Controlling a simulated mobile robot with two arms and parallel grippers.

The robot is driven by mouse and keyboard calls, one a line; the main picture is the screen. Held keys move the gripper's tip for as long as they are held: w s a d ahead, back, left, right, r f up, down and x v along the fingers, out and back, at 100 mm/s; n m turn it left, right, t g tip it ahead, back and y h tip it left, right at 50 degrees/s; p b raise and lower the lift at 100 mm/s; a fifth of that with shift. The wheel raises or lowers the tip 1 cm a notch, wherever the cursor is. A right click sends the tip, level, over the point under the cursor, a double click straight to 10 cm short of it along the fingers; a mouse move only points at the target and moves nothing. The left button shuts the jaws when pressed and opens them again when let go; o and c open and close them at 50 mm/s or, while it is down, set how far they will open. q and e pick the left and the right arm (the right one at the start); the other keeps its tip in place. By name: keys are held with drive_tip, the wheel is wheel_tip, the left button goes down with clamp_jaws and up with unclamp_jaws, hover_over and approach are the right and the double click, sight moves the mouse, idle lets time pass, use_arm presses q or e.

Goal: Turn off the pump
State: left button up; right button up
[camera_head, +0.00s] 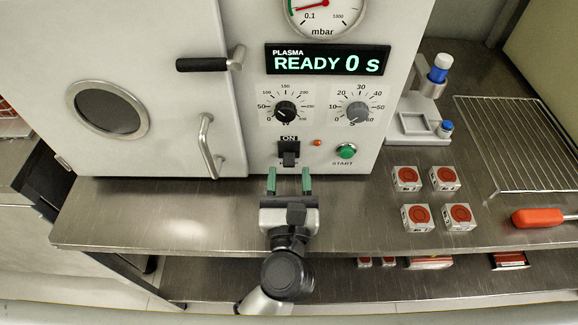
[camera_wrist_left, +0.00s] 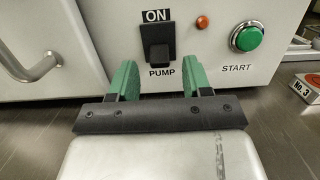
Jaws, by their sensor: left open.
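The pump switch (camera_head: 289,158) is a black rocker on the lower front panel of the white plasma machine (camera_head: 350,20), under an "ON" label. It also shows in the left wrist view (camera_wrist_left: 158,48), with "PUMP" printed below it. My left gripper (camera_head: 289,181) is open and empty, with green fingertips pointing at the panel. It is just below and in front of the switch, and the fingers look apart from it. In the left wrist view the switch is centred between and above the two fingers (camera_wrist_left: 157,82). My right gripper is not in view.
Right of the switch are a small orange lamp (camera_head: 318,142) and the green START button (camera_head: 346,151). A metal door handle (camera_head: 207,145) stands out at left. Several small boxes (camera_head: 407,179), a wire rack (camera_head: 515,140) and an orange-handled tool (camera_head: 537,217) lie right on the steel bench.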

use_arm(q)
drive_tip(key=s, duration=0.3)
drive_tip(key=s+f+b, duration=0.1)
drive_tip(key=s, duration=0.2)
drive_tip(key=shift+s+f, duration=0.15)
drive_tip(key=shift+s, duration=0.2)
drive_tip(key=shift+s+b, duration=0.35)
drive_tip(key=shift+s, duration=0.4)
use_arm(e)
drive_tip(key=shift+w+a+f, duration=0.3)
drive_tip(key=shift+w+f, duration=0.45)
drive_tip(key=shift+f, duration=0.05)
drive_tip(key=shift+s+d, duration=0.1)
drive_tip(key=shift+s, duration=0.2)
